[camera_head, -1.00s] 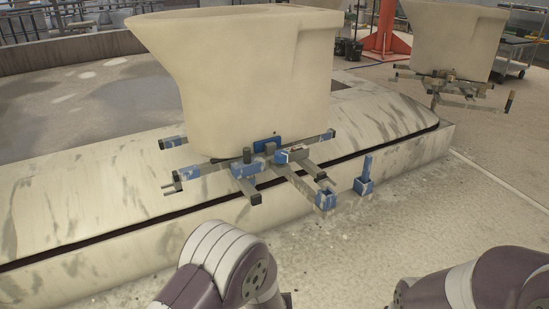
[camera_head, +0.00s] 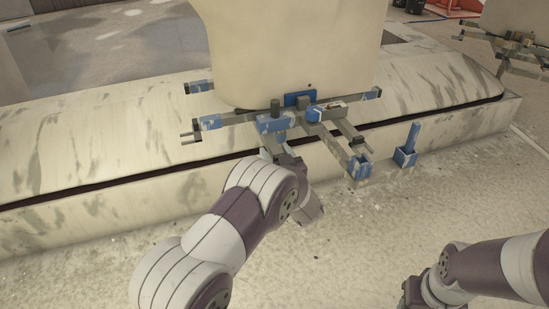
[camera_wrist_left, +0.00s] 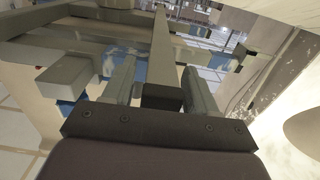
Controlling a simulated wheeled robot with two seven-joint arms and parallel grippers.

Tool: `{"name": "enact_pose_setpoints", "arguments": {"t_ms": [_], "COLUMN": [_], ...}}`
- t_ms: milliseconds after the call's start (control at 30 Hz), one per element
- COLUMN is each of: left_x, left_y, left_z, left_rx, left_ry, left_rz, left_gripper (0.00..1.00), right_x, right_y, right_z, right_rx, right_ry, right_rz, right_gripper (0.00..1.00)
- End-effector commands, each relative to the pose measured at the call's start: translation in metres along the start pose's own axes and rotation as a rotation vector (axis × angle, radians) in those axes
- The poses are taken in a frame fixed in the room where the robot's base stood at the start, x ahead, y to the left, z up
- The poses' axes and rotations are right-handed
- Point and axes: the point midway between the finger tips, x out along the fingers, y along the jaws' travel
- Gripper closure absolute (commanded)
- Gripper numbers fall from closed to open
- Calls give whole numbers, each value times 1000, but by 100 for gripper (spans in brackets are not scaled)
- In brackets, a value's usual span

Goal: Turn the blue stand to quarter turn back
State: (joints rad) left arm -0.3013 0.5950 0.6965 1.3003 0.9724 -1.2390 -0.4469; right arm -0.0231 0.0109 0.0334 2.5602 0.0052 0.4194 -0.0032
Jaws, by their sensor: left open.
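The blue stand (camera_head: 273,123) is a frame of worn grey bars with blue-painted parts. It sits under a large cream ceramic piece (camera_head: 290,50), at the edge of the pale carousel ledge (camera_head: 90,150). Some bars stick out toward me and to both sides. My left gripper (camera_head: 281,153) is at the stand's near side, low under the front bars, and partly hidden by my wrist. In the left wrist view its fingers (camera_wrist_left: 160,80) are open, with a grey bar (camera_wrist_left: 162,48) of the stand running between them. I cannot tell whether they touch it.
Another ceramic piece on a similar stand (camera_head: 510,52) is at the upper right. The concrete floor (camera_head: 380,225) in front is clear.

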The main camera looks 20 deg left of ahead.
Motion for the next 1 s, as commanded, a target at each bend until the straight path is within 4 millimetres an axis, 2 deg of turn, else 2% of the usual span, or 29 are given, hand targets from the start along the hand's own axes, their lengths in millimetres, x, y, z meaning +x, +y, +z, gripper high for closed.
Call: {"name": "enact_pose_setpoints", "arguments": {"t_ms": [33, 133, 400, 433, 500, 600, 833, 1000], "left_x": [7, 15, 17, 17, 17, 17, 18, 26], "left_y": [0, 0, 0, 0, 0, 0, -3, -19], "left_z": [4, 1, -1, -1, -1, -1, -1, -2], "left_rx": [-2, -1, 0, 0, 0, 0, 0, 1], "left_ry": [1, 0, 0, 0, 0, 0, -1, -3], "left_rz": [-2, -1, 1, 1, 1, 1, 11, 61], "left_gripper": [43, 43, 43, 49, 72, 100, 100, 100], "right_x": [7, 10, 8, 8, 8, 8, 8, 4], "right_y": [0, 0, 0, 0, 0, 0, 0, 0], "right_z": [1, 1, 1, 1, 1, 1, 1, 0], "right_rx": [0, 0, 0, 0, 0, 0, 0, 0], "right_ry": [0, 0, 1, 1, 1, 1, 1, 1], "right_rz": [0, 0, 0, 0, 0, 0, 0, 0], "right_gripper": [57, 57, 57, 57, 57, 57, 57, 57]}}
